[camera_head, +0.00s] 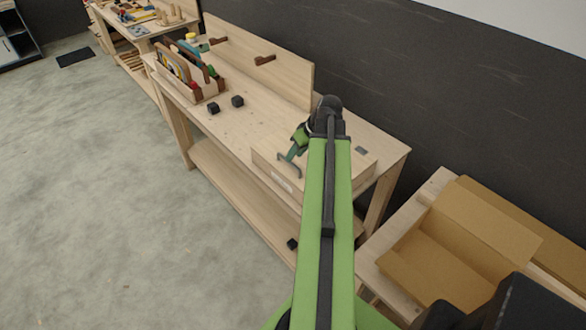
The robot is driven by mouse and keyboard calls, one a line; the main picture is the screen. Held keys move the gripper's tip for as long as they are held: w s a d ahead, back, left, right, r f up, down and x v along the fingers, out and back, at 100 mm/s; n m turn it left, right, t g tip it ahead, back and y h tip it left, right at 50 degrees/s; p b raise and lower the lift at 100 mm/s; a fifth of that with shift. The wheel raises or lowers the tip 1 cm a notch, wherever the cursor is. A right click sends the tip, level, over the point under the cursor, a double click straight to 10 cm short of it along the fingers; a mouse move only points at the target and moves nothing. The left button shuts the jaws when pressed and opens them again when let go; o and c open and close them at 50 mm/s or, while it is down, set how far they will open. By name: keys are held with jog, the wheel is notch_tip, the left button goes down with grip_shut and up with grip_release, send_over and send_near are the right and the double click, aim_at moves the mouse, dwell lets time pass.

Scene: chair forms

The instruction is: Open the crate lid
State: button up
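A low pale wooden crate (264,172) sits on the right part of the workbench, with a small white label on its front. Its flat lid (338,167) looks shut. My green arm reaches over it and hides much of its middle and right side. My gripper (287,162) is at the crate's front upper edge, near the label. Its grey fingers look close to the lid's edge, but I cannot tell whether they touch it. The fingers are too small to tell whether they are open or shut.
A wooden tool caddy (188,80) and two small black blocks (237,101) (213,108) are on the workbench (225,124) left of the crate. An open cardboard box (425,272) stands on a lower table at right. The floor at left is clear.

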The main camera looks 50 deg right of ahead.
jog(key=b+x, duration=0.1)
jog(key=x, duration=0.2)
jog(key=shift+w+f+b, duration=0.1)
jog(key=shift+f+b, duration=0.1)
jog(key=shift+b, duration=0.2)
jog(key=shift+r, duration=0.1)
jog(key=shift+c, duration=0.4)
grip_shut()
dwell(0.5)
